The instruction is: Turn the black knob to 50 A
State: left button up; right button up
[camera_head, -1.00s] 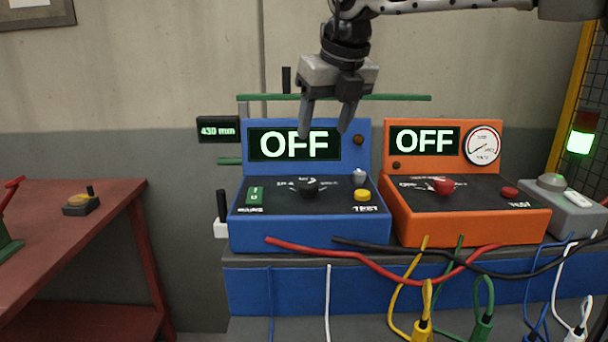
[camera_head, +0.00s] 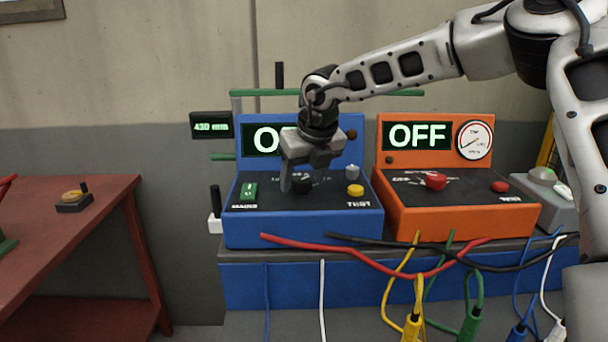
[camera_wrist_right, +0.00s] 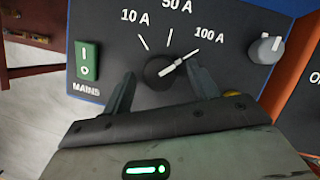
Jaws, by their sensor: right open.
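The black knob (camera_head: 302,186) is on the sloped panel of the blue unit (camera_head: 300,228). In the right wrist view the knob (camera_wrist_right: 160,72) has a white line at its upper right leading toward the 100 A label (camera_wrist_right: 209,32). The 50 A label (camera_wrist_right: 177,5) is above the knob, cut by the frame edge, and the 10 A label (camera_wrist_right: 135,16) is at upper left. My right gripper (camera_head: 301,181) is open, its fingers on either side of the knob, with visible gaps in the wrist view (camera_wrist_right: 162,82). My left gripper is out of view.
The panel also has a green mains switch (camera_wrist_right: 87,62), a grey knob (camera_wrist_right: 265,48) and a yellow test button (camera_head: 355,190). The blue unit's display (camera_head: 262,139) is partly hidden by my gripper. An orange unit (camera_head: 455,222) reading OFF stands right. Cables hang in front.

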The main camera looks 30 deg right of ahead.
jog(key=shift+c, duration=0.3)
jog(key=c, duration=0.9)
jog(key=shift+c, duration=0.2)
jog(key=shift+n, duration=0.4)
jog(key=n, duration=0.1)
jog(key=n+y, duration=0.1)
jog(key=shift+d+n+b, duration=0.2)
jog(key=shift+n+b, duration=0.15)
jog(key=shift+n, duration=0.05)
jog(key=shift+w+d+n+g+y, duration=0.1)
jog(key=shift+n+g+y, duration=0.3)
jog(key=shift+n, duration=0.9)
jog(key=shift+d+n+g+y, duration=0.1)
jog(key=shift+n+y, duration=0.6)
jog(key=shift+n, duration=0.6)
jog(key=o, duration=1)
jog(key=shift+a, duration=0.1)
